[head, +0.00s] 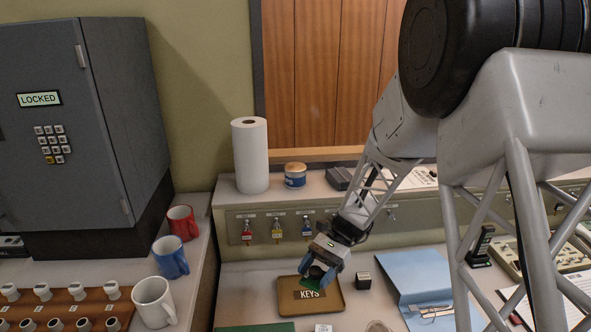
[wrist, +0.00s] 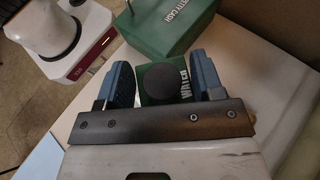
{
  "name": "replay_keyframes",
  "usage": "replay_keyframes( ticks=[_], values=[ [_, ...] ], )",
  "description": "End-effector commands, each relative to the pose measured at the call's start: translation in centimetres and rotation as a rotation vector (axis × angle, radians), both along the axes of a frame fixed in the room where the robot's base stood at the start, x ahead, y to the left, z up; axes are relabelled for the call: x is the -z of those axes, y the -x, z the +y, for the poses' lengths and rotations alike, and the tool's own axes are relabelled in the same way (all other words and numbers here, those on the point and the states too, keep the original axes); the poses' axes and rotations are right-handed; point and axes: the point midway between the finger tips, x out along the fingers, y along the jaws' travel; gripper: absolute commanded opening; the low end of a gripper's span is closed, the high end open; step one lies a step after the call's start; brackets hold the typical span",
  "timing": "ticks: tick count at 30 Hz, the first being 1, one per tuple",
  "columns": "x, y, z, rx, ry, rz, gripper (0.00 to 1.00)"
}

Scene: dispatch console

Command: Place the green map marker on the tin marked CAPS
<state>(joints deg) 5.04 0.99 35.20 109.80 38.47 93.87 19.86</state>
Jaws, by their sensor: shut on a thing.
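My gripper (head: 322,268) is shut on a green marker (wrist: 148,74) with a round black knob. The wrist view shows the marker between the two blue fingers, with white letters reading WATER on it. In the head view the marker (head: 310,283) shows below the fingers, over the brown tray marked KEYS (head: 334,306). I cannot tell whether it touches the tray. A small blue and white tin (head: 295,180) with a wooden lid stands on the back ledge beside the paper roll; its label is unreadable. No CAPS lettering is legible.
A green PETTY CASH box (wrist: 172,22) and a white scale (wrist: 75,45) lie beyond the fingers in the wrist view. A small dark block (head: 363,281) and a blue folder (head: 415,278) are right of the tray. Mugs (head: 153,301) stand at left.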

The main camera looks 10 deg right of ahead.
Motion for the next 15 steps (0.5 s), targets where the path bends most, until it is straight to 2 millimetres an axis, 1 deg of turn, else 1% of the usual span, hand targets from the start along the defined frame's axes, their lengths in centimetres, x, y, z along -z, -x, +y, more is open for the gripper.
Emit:
replay_keyframes(
  ticks=[1, 5, 8, 9, 15],
  values=[
    [-0.9, -1.1, 0.2, 0.058, -0.001, -0.005, 0.37],
    [-3.4, -4.0, 0.9, 0.215, -0.001, -0.005, 0.37],
    [-5.7, -6.4, 1.3, 0.341, -0.001, -0.005, 0.37],
    [-6.7, -7.5, 1.4, 0.394, -0.002, -0.006, 0.37],
    [-12.4, -12.7, 1.4, 0.637, -0.002, -0.006, 0.37]
  ],
)
